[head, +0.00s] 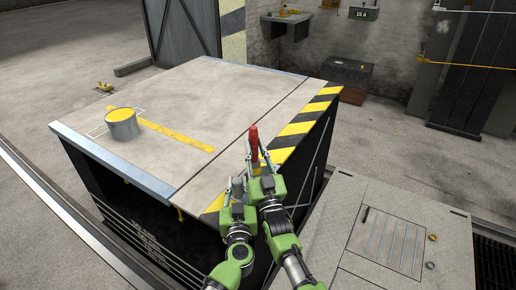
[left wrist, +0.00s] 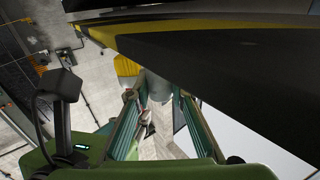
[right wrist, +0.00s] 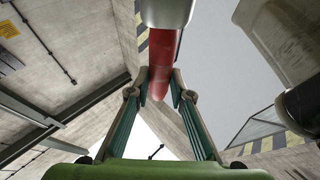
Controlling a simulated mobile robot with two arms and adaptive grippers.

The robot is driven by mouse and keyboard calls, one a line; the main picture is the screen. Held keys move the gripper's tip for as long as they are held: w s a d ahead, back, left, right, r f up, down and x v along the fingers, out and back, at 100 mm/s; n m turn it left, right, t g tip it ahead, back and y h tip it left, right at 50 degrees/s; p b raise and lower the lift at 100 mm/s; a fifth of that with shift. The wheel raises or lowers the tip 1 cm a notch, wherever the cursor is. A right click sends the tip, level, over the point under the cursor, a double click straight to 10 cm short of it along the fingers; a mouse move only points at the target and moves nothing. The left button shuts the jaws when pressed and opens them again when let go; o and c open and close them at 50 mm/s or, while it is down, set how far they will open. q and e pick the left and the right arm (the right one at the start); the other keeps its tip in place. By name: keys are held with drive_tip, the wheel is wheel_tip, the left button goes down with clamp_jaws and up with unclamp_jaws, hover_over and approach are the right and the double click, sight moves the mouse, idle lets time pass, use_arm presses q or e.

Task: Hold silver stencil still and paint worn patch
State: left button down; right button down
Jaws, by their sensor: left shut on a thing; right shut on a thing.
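My right gripper (head: 256,168) is shut on a red handle (head: 254,142), which stands up above the striped edge. In the right wrist view the red handle (right wrist: 163,60) runs between the fingertips to a silver-grey part (right wrist: 166,10) at the top. My left gripper (head: 238,188) is lower, close beside the right one, at the platform's near right edge. It is shut on a pale grey piece (left wrist: 158,86), perhaps the silver stencil; its shape is mostly hidden. The black-and-yellow edge band (head: 296,128) is partly covered by my grippers. I cannot make out the worn patch.
An open tin of yellow paint (head: 122,125) stands on the platform top (head: 200,92), inside a white outline. A yellow line (head: 178,136) runs from it. A metal-edged drop borders the platform. A grey cabinet (head: 405,236) stands to the right. The top's middle is clear.

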drive_tip(key=shift+s+a+f, duration=0.2)
drive_tip(key=shift+a+f, duration=0.2)
drive_tip(key=shift+a, duration=0.05)
drive_tip(key=shift+s+a+f, duration=0.15)
drive_tip(key=shift+a+f, duration=0.25)
drive_tip(key=shift+a, duration=0.05)
drive_tip(key=shift+w+d+r, duration=0.2)
drive_tip(key=shift+w+d, duration=0.35)
drive_tip(key=shift+w, duration=0.35)
drive_tip(key=shift+w+d+r, duration=0.2)
drive_tip(key=shift+w+d, duration=0.35)
drive_tip(key=shift+w, duration=0.3)
drive_tip(key=shift+w+d+r, duration=0.1)
drive_tip(key=shift+w+d, duration=0.6)
drive_tip(key=shift+w, duration=0.3)
drive_tip(key=shift+w+d+r, duration=0.1)
drive_tip(key=shift+w+d, duration=0.6)
drive_tip(key=shift+w, duration=0.25)
drive_tip(key=shift+f, duration=1.05)
